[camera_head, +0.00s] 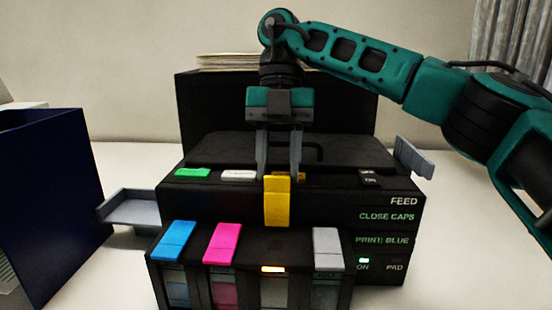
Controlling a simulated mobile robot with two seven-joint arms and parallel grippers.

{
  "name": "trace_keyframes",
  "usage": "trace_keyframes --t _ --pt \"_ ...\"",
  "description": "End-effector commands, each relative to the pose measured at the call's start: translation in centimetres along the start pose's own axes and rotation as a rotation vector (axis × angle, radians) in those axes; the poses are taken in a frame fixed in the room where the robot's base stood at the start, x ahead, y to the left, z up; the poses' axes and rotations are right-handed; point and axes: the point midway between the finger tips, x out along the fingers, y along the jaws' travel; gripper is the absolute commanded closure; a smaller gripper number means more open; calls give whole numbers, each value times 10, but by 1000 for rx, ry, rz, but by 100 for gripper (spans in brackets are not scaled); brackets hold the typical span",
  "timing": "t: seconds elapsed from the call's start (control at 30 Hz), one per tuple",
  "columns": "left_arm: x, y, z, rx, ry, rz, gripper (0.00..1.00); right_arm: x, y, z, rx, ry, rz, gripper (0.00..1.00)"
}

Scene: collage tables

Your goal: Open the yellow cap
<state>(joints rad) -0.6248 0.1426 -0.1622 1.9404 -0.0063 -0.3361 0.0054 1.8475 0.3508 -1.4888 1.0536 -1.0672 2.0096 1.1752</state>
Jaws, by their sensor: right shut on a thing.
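The yellow cap (277,204) is at the front of a black printer (340,203). It stands upright and higher than the blue cap (173,240), the magenta cap (222,242) and the grey cap (327,247), which lie sloped over their tanks. My right gripper (279,173) points down from above, its two fingers at the yellow cap's top edge, shut on it. Below the yellow cap, a lit opening (272,269) shows in the tank row. My left gripper is not in view.
A green button (192,173) and a white button (238,175) sit behind the caps. A grey tray (140,208) juts out left, near a dark blue box (55,190). Panel labels read "CLOSE CAPS" and "PRINT: BLUE". The white table is clear at right.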

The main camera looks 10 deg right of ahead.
Motion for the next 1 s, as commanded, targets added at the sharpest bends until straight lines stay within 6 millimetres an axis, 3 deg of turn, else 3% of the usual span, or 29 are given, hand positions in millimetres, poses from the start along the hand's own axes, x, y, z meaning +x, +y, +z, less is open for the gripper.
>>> trace_keyframes --t 0.03,0.33,0.37,0.6,1.0 --pt "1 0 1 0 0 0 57 10 0 5 7 7 -14 100" --pt "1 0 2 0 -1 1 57 10 0 5 6 7 -16 100" --pt "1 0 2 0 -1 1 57 10 0 5 6 7 -16 60" --pt "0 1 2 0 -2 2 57 8 0 3 5 8 -12 37" --pt "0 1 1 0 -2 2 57 5 0 2 4 8 -9 35"
